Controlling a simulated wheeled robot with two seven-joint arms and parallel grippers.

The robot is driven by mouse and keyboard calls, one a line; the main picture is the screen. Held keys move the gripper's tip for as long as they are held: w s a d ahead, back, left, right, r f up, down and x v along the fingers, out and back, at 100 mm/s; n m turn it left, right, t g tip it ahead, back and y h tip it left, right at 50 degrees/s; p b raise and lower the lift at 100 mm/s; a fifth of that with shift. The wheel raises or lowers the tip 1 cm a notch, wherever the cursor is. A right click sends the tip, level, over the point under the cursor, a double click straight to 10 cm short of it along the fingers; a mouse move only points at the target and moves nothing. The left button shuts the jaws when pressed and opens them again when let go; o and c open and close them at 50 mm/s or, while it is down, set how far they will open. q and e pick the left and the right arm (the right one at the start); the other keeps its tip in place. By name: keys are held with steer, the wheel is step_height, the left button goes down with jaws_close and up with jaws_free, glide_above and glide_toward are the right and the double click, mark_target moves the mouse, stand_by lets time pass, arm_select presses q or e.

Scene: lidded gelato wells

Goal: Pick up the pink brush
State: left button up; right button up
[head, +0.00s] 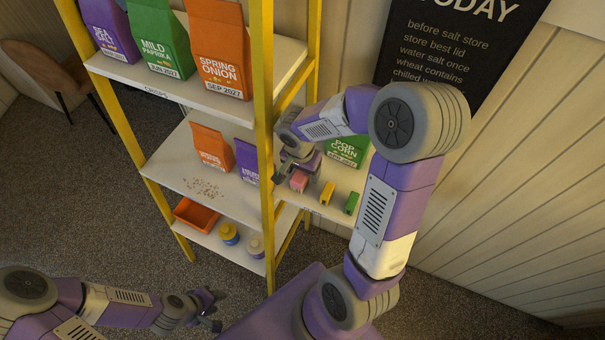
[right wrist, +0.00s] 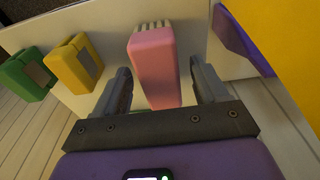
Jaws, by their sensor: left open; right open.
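The pink brush (head: 299,182) lies on the white middle shelf. In the right wrist view the pink brush (right wrist: 155,66) shows its pale bristles at the far end. My right gripper (right wrist: 160,84) is open, with one finger on each side of the pink brush's near part; I cannot tell whether either finger touches it. In the head view my right gripper (head: 287,175) is at the brush and partly covers it. My left gripper (head: 216,310) is open and empty, low in front of the shelf unit.
A yellow clip (head: 327,193) and a green clip (head: 351,202) lie beside the brush. A yellow post (head: 264,130) stands close to my right gripper. Bags (head: 211,147) stand on the same shelf. An orange tray (head: 197,215) and jars (head: 229,234) are on the lower shelf.

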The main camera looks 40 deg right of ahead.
steer(key=shift+f+b, duration=0.2)
steer(key=shift+b, duration=0.25)
steer(key=shift+c, duration=0.3)
steer(key=c, duration=1)
